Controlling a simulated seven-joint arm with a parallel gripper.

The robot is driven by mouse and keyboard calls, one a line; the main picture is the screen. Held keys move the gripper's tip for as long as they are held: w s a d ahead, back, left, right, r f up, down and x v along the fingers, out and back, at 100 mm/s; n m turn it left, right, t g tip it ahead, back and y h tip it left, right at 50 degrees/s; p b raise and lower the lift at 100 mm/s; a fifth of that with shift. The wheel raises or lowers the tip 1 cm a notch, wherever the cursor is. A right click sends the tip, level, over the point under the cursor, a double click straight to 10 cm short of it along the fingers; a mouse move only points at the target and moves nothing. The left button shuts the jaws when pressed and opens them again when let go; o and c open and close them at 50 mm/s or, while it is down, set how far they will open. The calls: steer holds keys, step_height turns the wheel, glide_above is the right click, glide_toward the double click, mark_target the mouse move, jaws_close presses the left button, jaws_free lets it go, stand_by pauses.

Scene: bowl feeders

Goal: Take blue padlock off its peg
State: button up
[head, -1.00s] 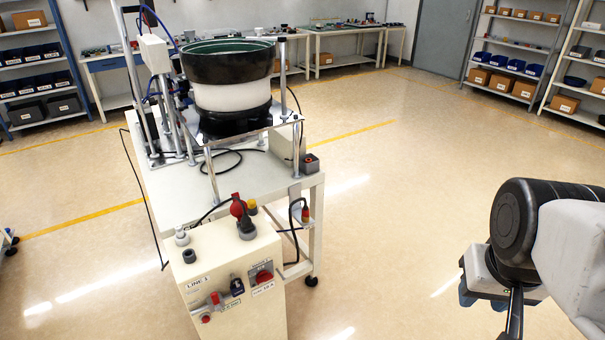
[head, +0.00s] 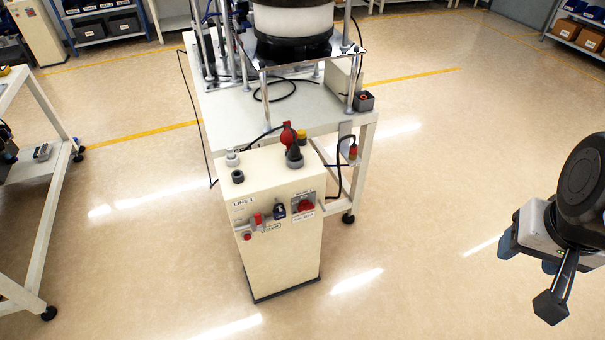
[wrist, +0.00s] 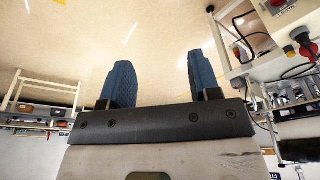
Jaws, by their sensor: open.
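The small dark blue padlock (head: 279,210) hangs on the front of the cream control cabinet (head: 284,265), between a red-handled part and the red rotary switch. Its peg is too small to make out. My gripper (head: 528,256) is at the right of the head view, well away from the cabinet, over open floor. In the wrist view my gripper (wrist: 162,76) has its two blue ribbed fingers wide apart with nothing between them. I cannot make out the padlock in the wrist view.
A red rotary switch (head: 306,206) sits right of the padlock, and a red-handled part (head: 257,219) sits left. The feeder table (head: 215,120) stands behind the cabinet. A white bench (head: 62,165) is at the left. The floor (head: 420,240) between cabinet and gripper is clear.

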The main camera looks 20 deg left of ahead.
steer(key=shift+o, duration=1.4)
steer(key=w+a+f+n+t+y, duration=0.2)
steer(key=w+a+f, duration=0.6)
steer(key=w+a, duration=0.3)
steer(key=w+a+f+n+t+y, duration=0.1)
steer(key=w+a+f+n+t, duration=0.15)
steer(key=w+a+f, duration=0.7)
steer(key=w+a+f+n+t+y, duration=0.25)
steer(key=a+f, duration=0.65)
steer(key=a, duration=0.5)
steer(key=s+a+f+n+y, duration=0.2)
steer(key=s+a+f+y, duration=0.2)
steer(key=s+a+f, duration=0.3)
steer(key=a+f, duration=0.5)
steer(key=f, duration=0.2)
steer(key=shift+a, duration=0.3)
